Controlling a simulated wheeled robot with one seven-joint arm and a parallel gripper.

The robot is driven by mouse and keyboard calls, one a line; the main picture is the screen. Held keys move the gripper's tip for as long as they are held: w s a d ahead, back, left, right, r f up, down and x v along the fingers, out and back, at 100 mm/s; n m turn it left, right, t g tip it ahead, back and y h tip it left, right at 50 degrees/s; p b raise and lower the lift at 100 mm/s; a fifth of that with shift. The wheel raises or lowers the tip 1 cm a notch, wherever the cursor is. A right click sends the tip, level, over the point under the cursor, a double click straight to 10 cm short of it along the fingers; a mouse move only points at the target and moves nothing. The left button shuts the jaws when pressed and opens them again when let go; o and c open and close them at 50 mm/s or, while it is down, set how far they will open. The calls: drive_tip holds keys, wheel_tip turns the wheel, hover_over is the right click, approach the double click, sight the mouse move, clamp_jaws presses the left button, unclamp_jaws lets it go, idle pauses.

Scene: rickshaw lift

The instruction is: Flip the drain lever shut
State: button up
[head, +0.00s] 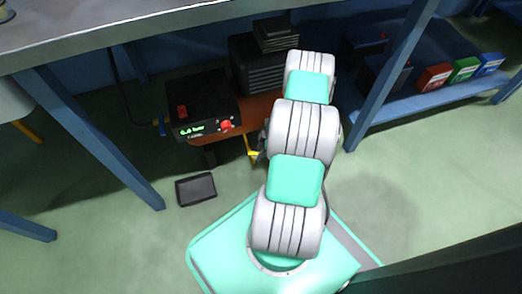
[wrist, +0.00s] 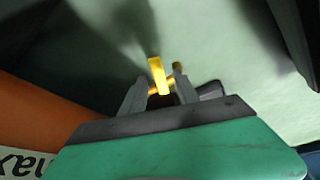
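The drain lever is a small yellow bar with a short cross stem. In the wrist view the lever (wrist: 158,72) stands between the two grey fingers of my gripper (wrist: 160,77). The fingers are apart, one on each side of the lever; I cannot tell whether either touches it. In the head view a yellow piece (head: 251,151) shows below the orange tank (head: 258,108), beside my arm. My gripper is mostly hidden behind my arm there. The orange tank also shows at the left of the wrist view (wrist: 40,115), with part of a label.
A black box with a green display and red knob (head: 203,105) sits at the tank's left. A dark tray (head: 196,189) lies on the floor. A workbench (head: 150,25) overhangs, with blue legs (head: 90,140) on both sides. A shelf (head: 410,102) stands right.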

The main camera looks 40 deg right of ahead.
drive_tip(key=shift+r, duration=0.1)
drive_tip(key=p+v, duration=0.3)
drive_tip(key=v, duration=0.4)
drive_tip(key=shift+s+r, duration=0.15)
drive_tip(key=shift+r, duration=0.1)
drive_tip(key=shift+d, duration=0.15)
